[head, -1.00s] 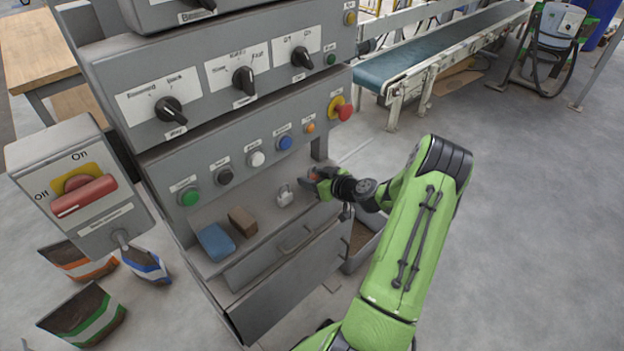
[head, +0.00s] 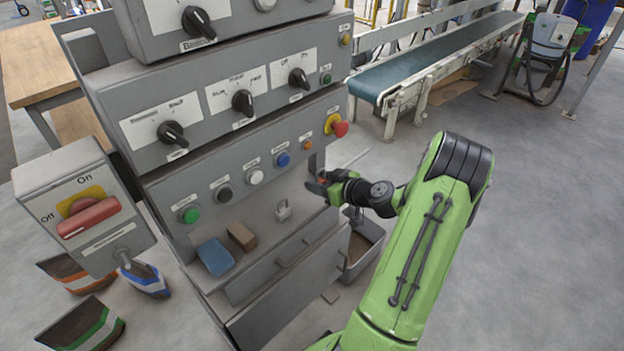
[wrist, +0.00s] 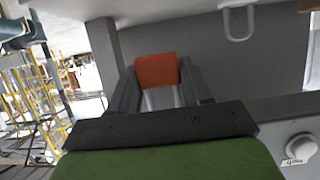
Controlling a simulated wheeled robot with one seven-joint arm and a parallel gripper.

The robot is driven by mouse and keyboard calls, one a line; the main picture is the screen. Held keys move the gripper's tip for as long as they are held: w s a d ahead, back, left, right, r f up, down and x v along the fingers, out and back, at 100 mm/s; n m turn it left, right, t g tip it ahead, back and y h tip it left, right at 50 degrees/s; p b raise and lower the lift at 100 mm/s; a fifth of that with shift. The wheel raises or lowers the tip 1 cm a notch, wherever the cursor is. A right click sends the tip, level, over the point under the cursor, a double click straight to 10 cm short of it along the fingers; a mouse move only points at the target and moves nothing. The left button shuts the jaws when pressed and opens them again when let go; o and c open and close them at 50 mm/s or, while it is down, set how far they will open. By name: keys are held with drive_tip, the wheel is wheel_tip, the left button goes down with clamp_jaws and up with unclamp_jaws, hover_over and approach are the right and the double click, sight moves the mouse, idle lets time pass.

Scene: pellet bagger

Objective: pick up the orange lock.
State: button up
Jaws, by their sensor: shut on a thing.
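The orange lock (wrist: 157,70) is between the two fingers of my gripper (wrist: 160,88) in the wrist view. Its orange body faces the camera, and part of a pale shackle shows below it. In the head view my gripper (head: 318,184) is shut on it at the right end of the grey panel's ledge, seemingly a little above the ledge. Only a small bit of orange shows there, as the fingers hide most of the lock.
A grey padlock (head: 283,211), a brown block (head: 241,236) and a blue block (head: 215,256) sit on the ledge left of my gripper. A red emergency button (head: 340,129) is close above. Open floor (head: 550,220) lies to the right.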

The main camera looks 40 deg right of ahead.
drive_tip(key=s, duration=1.6)
drive_tip(key=shift+d, duration=0.25)
